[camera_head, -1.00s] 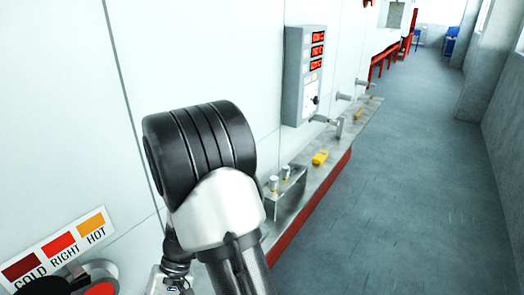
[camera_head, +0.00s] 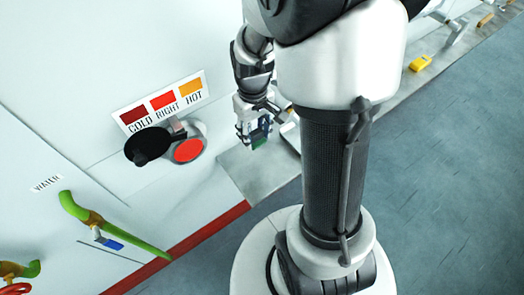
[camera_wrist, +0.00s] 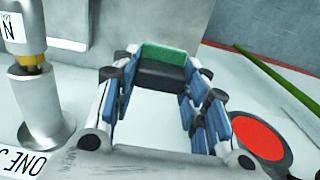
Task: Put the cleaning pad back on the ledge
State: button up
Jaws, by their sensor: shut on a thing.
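The cleaning pad (camera_head: 259,144) is a small block with a green face, just above or at the near end of the grey ledge (camera_head: 236,172) in the head view. In the wrist view the pad (camera_wrist: 166,66) shows green on top and dark grey below, between the far ends of my fingers. My gripper (camera_head: 256,136) is shut on it, with blue finger pads on either side; it also shows in the wrist view (camera_wrist: 163,85). I cannot tell whether the pad touches the ledge.
A round red disc (camera_head: 188,150) with a black part sits on the wall below a COLD RIGHT HOT colour card (camera_head: 163,102). A green handle (camera_head: 115,225) is on the wall at lower left. A yellow object (camera_head: 420,63) lies farther along the ledge. Floor to the right is clear.

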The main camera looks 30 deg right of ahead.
notch_tip(320, 180, down, 16)
jog(key=b, duration=0.4)
jog(key=shift+r+b, duration=0.2)
jog(key=shift+b, duration=0.15)
jog(key=shift+c, duration=0.3)
jog(key=o, duration=1)
